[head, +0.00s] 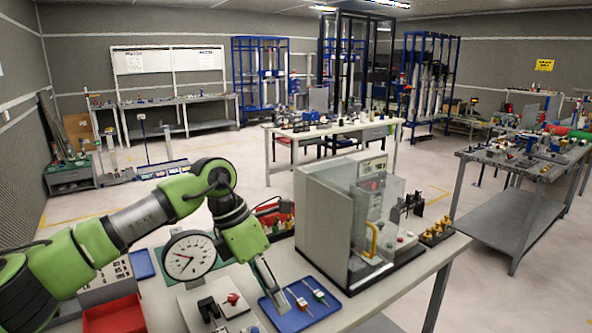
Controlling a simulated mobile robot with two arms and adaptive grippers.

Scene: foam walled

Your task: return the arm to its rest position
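My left arm, green and grey, comes in from the left and bends down over the near table (400,300). Its gripper (270,285) points down at the left end of a blue tray (322,312) that holds small items with red and green parts. I see the grey fingers edge-on and small, so I cannot tell whether they are open or shut, or whether they touch the tray. No held object shows clearly. My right arm and gripper are not in view.
A round dial gauge (188,256) stands just left of the gripper. A clear-sided machine (325,215) stands to its right. A red bin (115,316) is at the left, below the arm. Brass pieces (436,231) stand near the table's right edge. Open floor lies beyond.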

